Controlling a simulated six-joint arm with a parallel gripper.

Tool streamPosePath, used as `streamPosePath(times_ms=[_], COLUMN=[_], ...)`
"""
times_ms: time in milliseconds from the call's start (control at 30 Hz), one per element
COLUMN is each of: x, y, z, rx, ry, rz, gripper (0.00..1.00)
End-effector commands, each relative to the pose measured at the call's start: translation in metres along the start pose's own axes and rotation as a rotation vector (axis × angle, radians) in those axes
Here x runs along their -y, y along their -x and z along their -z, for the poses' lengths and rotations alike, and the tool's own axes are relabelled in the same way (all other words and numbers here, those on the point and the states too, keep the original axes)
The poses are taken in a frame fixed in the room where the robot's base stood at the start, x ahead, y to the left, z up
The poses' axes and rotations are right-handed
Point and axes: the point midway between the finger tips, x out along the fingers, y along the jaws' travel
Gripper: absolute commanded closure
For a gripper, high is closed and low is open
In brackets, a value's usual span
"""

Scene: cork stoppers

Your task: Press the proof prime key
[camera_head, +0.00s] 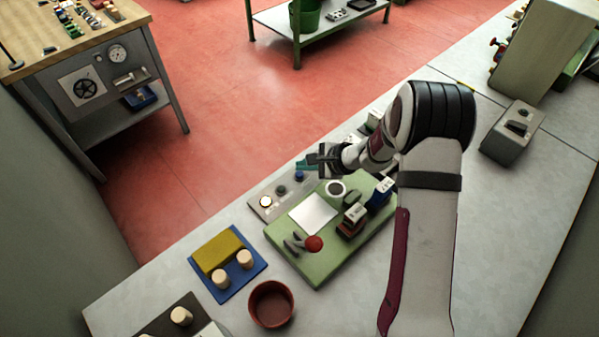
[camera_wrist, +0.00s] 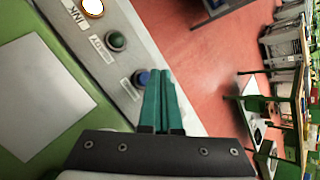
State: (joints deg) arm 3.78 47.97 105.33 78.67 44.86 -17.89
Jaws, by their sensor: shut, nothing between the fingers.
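A grey key panel (camera_head: 259,213) runs along the far edge of the green board. It carries a lit white key with an orange rim (camera_wrist: 93,7), a dark green key (camera_wrist: 116,40) and a blue key (camera_wrist: 141,78). Small labels stand beside the keys; one seems to read INK, and I cannot tell which key is proof prime. My gripper (camera_wrist: 159,68) has teal fingers, shut and empty, right beside the blue key in the wrist view. In the head view my gripper (camera_head: 300,166) is just above the blue key (camera_head: 299,176). I cannot tell whether it touches.
The green board (camera_head: 312,268) holds a white sheet (camera_head: 313,213), a cup (camera_head: 336,190), a red-knobbed lever (camera_head: 313,243) and stamp-like blocks (camera_head: 354,216). Nearby are a blue tray (camera_head: 228,289) with corks and a brown bowl (camera_head: 271,304). The red floor lies beyond the bench edge.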

Motion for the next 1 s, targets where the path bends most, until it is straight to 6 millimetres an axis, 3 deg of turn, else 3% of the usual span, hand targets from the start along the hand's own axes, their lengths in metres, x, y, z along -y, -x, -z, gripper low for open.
streamPosePath(times_ms=[1000], x=[-0.0061], y=[-0.0084], z=[0.0063], rx=[0.0], ry=[0.0], rz=[0.0], gripper=[1.0])
